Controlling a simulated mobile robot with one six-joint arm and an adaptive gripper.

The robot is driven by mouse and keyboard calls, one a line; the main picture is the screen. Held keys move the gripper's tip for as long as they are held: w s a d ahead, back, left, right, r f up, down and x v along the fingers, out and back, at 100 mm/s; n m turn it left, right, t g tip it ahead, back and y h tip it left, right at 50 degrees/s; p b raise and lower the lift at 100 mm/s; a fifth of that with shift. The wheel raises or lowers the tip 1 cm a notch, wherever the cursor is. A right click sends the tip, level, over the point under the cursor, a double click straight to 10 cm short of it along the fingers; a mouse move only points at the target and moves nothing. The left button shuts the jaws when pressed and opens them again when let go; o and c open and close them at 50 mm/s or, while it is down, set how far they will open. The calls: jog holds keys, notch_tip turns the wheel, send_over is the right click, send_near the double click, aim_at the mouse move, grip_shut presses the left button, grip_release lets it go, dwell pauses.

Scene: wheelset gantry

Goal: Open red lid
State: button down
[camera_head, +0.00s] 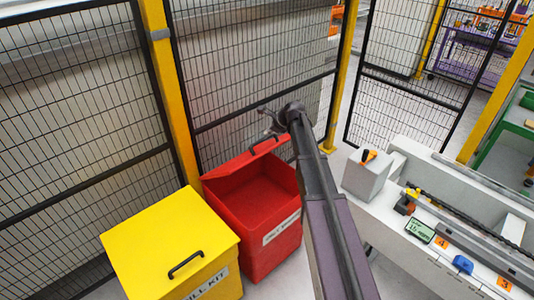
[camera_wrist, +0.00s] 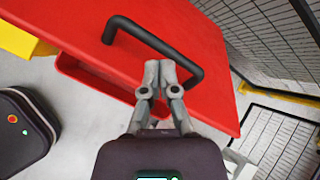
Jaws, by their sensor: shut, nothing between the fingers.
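The red bin (camera_head: 262,250) stands with its red lid (camera_head: 232,170) raised at the fence side, and the inside of the bin shows. The black lid handle (camera_head: 263,147) is near the lid's top edge. In the wrist view the lid (camera_wrist: 215,55) fills the upper middle, with the black handle (camera_wrist: 145,38) across it. My gripper (camera_head: 268,122) is above the lid near the handle. In the wrist view my gripper's fingertips (camera_wrist: 160,70) are together and empty, overlapping the picture of the handle near its right end. I cannot tell whether they touch it.
A closed yellow bin (camera_head: 165,240) with a black handle stands left of the red bin. A mesh fence (camera_head: 80,110) with yellow posts is close behind both. A white bench (camera_head: 440,265) with tools stands to the right.

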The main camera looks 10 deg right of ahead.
aim_at(270, 148)
jog(key=s+d+f+m+t+y+b, duration=0.1)
jog(key=s+d+m+t+b, duration=0.3)
jog(key=s+m+b, duration=0.1)
jog(key=s+m, duration=0.1)
jog(key=m, duration=0.1)
jog(key=shift+s+d+f+m, duration=0.2)
jog(key=shift+s+f+m, duration=0.15)
jog(key=shift+m, duration=0.05)
jog(key=shift+w+a, duration=0.1)
jog(key=b+x, duration=0.4)
jog(key=x, duration=0.4)
jog(key=shift+w+f+b, duration=0.1)
jog(key=shift+b, duration=0.2)
jog(key=shift+b+x, duration=0.35)
jog(key=shift+x, duration=0.45)
jog(key=shift+a, duration=0.1)
jog(key=shift+w, duration=0.1)
